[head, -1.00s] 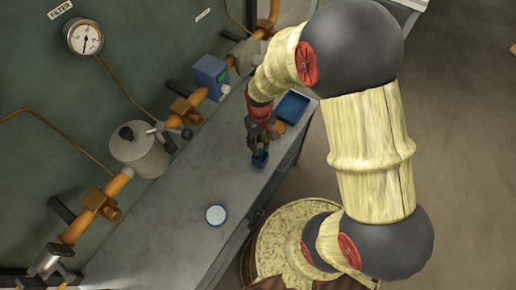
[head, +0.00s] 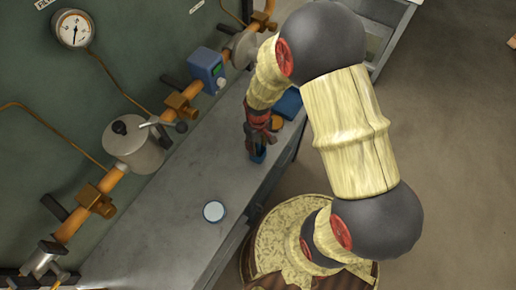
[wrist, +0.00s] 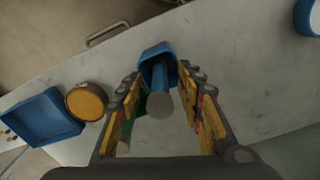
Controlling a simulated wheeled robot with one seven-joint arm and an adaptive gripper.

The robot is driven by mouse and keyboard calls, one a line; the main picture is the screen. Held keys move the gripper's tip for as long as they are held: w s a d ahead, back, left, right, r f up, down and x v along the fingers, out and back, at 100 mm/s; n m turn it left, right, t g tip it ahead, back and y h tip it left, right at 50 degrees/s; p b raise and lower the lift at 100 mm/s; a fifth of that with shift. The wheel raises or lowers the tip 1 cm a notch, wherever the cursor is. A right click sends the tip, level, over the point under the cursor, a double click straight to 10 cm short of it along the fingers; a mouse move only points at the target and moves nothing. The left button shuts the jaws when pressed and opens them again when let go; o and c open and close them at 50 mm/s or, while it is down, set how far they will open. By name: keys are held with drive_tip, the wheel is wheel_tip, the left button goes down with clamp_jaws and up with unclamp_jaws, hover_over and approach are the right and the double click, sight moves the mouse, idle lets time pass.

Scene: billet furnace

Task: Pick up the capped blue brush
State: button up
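The blue brush (wrist: 158,80) stands between my gripper's fingers in the wrist view. Its round grey end (wrist: 160,104) faces the camera, and its lower part sits in a squarish blue piece (wrist: 152,52), which may be a cap or a holder. My gripper (wrist: 160,78) is open, with one yellow-padded finger on each side of the brush. Gaps show beside the shaft; contact at the fingertips cannot be told. In the head view, my gripper (head: 258,148) points down over the bench, with the blue piece (head: 257,158) below it. The rest of the brush is hidden there.
A blue tray (wrist: 42,118) and an orange-topped round container (wrist: 86,101) are close to the left in the wrist view. A white-topped round container (head: 214,212) stands nearer on the grey bench (head: 175,235).

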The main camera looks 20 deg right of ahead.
drive_tip(key=shift+c, duration=0.7)
drive_tip(key=c, duration=0.8)
clamp_jaws()
wheel_tip(320, 180, up, 10)
drive_tip(key=shift+r+p, duration=0.1)
drive_tip(key=shift+p, duration=0.9)
